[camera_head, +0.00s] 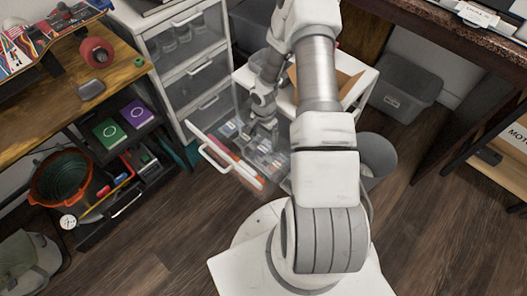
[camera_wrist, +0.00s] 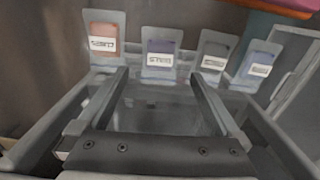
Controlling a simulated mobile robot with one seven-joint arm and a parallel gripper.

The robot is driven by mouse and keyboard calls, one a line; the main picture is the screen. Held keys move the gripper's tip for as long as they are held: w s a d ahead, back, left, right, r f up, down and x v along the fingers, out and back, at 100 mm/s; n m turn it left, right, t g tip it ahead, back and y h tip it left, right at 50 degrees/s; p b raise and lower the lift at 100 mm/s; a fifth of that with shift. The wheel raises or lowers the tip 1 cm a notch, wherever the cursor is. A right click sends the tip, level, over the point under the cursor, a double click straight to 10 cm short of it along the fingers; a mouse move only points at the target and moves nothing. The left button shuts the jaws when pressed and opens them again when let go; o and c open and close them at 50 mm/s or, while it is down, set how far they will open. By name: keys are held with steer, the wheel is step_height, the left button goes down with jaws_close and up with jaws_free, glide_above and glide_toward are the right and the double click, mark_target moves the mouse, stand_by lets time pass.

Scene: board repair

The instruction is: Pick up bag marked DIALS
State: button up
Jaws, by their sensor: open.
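Several small clear bags with white labels stand in a row in the wrist view: an orange-brown one (camera_wrist: 101,30), a purple-blue one (camera_wrist: 160,46), a grey one (camera_wrist: 213,50) and a blue one (camera_wrist: 260,58). The label print is too blurred for me to tell which reads DIALS. My gripper (camera_wrist: 158,76) is open and empty, its fingertips just in front of the row, near the purple-blue and grey bags. In the head view my gripper (camera_head: 264,133) is over the pulled-out clear drawer (camera_head: 222,159); the bags there are small and partly hidden.
The drawer belongs to a white drawer unit (camera_head: 183,62); its walls surround my gripper closely. A grey bin (camera_head: 378,158) stands to the right. A wooden bench (camera_head: 50,112) with a shelf of boxes is on the left. The floor in front is mostly clear.

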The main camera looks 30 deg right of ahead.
mark_target(263, 149)
step_height(263, 149, down, 5)
steer(key=shift+a+f+b, duration=0.15)
steer(key=shift+f+b, duration=0.05)
steer(key=shift+b, duration=0.8)
steer(key=c, duration=1.3)
